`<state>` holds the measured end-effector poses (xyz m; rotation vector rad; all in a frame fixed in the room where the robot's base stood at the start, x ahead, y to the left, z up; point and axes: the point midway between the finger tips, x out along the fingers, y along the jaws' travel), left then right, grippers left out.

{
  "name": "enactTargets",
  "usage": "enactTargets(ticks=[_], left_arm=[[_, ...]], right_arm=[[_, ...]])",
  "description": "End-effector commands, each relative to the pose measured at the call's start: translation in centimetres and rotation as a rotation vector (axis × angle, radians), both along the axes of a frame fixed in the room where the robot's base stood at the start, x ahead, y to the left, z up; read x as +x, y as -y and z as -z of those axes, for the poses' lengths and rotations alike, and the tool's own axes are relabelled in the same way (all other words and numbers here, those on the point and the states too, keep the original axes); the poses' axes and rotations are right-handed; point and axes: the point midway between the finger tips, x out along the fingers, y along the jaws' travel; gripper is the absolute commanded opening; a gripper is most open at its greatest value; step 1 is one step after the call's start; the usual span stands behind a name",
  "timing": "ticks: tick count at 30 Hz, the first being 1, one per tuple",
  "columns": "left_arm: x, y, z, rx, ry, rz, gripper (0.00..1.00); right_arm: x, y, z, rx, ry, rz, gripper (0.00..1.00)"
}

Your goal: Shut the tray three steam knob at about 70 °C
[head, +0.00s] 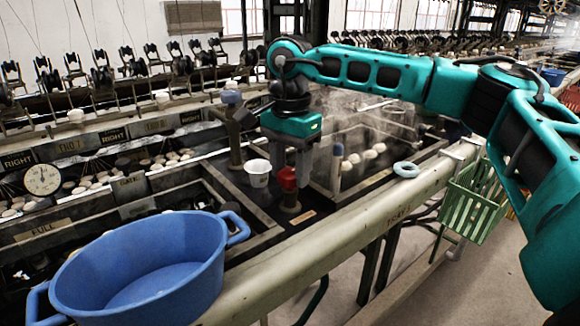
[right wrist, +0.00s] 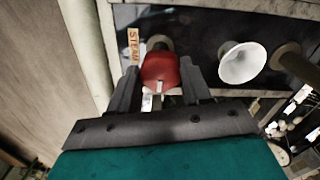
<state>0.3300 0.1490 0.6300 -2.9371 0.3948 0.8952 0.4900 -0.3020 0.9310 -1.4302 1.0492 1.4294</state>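The red steam knob (head: 288,180) stands on a short post by the basin's front edge. In the right wrist view the knob (right wrist: 160,68) shows a white pointer line, with a "STEAM" label (right wrist: 133,46) beside it. My right gripper (head: 291,160) points down over the knob. In the right wrist view its fingers (right wrist: 158,75) lie on either side of the knob, with a narrow gap on the left; the gripper looks open. A round dial (head: 42,180) faces me at the left; its reading is too small to tell. My left gripper is out of view.
A white cup (head: 258,173) stands close left of the knob. A blue tub (head: 140,265) fills the front left. A green basket (head: 470,200) hangs at the right. Steam rises behind the gripper.

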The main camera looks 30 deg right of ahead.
Motion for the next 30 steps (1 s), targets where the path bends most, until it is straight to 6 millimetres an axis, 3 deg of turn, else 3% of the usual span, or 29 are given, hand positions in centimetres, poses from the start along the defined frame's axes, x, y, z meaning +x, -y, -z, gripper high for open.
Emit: enactTargets(ticks=[9,20,30], left_arm=[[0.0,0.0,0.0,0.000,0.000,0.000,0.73],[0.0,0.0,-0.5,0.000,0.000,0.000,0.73],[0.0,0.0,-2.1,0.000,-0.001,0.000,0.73]], right_arm=[[0.0,0.0,0.0,0.000,0.000,0.000,0.17],[0.0,0.0,-0.1,0.000,-0.003,0.062,0.17],[0.0,-0.1,-0.2,0.001,-0.004,0.309,0.17]])
